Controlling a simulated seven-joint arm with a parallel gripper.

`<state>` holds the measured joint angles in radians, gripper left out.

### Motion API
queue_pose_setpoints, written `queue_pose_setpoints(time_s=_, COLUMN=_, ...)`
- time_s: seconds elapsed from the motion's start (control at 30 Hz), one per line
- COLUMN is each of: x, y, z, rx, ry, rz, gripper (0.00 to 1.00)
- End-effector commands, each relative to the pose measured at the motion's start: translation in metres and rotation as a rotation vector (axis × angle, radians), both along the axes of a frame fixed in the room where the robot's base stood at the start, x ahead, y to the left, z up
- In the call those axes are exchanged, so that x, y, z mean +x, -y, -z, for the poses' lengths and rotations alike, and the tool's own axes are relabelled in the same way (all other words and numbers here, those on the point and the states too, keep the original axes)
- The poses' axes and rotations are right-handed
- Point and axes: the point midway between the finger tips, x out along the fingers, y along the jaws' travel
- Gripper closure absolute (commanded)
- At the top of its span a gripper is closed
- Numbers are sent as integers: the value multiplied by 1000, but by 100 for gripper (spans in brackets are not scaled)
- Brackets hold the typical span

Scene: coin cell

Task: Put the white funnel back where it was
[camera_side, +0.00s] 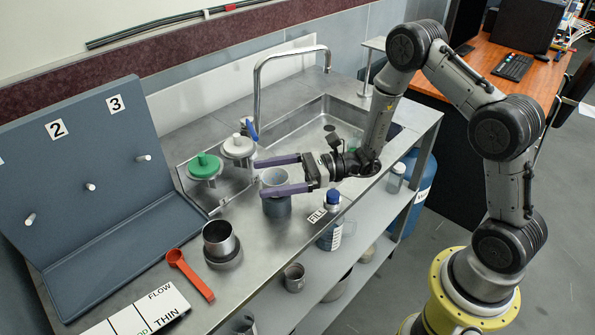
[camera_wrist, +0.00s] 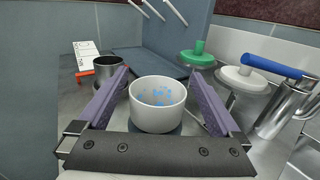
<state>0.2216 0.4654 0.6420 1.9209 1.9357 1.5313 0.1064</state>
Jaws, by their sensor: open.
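The white funnel (camera_side: 238,147) rests wide side down, stem up, on a metal rack by the sink, next to the green funnel (camera_side: 205,166). Both also show in the wrist view, the white funnel (camera_wrist: 243,77) at right and the green funnel (camera_wrist: 196,55) left of it. In the wrist view, the cup (camera_wrist: 158,118) has blue specks inside and sits between the fingers, with no clear contact. The gripper is apart from the white funnel.
A blue-grey board (camera_side: 80,150) with numbered pegs stands at left; the visible pegs are bare. A metal cup (camera_side: 220,240), red spoon (camera_side: 190,275) and label cards (camera_side: 140,315) lie in front. A tall faucet (camera_side: 257,85) rises behind the white funnel. A blue-capped bottle (camera_side: 333,215) stands right of the cup.

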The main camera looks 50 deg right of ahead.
Motion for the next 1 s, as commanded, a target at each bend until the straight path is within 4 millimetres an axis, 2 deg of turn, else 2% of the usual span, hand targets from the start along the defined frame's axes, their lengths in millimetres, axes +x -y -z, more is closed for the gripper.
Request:
queue_pose_setpoints(time_s=0.1, x=-13, y=23, z=0, rx=1, ry=-2, rz=8, gripper=0)
queue_pose_setpoints(time_s=0.3, x=-35, y=55, z=0, rx=1, ry=0, rz=7, gripper=0)
queue_pose_setpoints(time_s=0.53, x=-52, y=78, z=0, rx=1, ry=1, rz=4, gripper=0)
queue_pose_setpoints(time_s=0.7, x=-56, y=83, z=0, rx=1, ry=1, rz=2, gripper=0)
queue_pose_setpoints(time_s=0.83, x=-58, y=80, z=-4, rx=-12, ry=9, rz=-19, gripper=0)
queue_pose_setpoints(time_s=0.93, x=-69, y=65, z=-19, rx=-78, ry=50, rz=-112, gripper=0)
queue_pose_setpoints(time_s=1.0, x=-87, y=47, z=-35, rx=-166, ry=101, rz=-230, gripper=0)
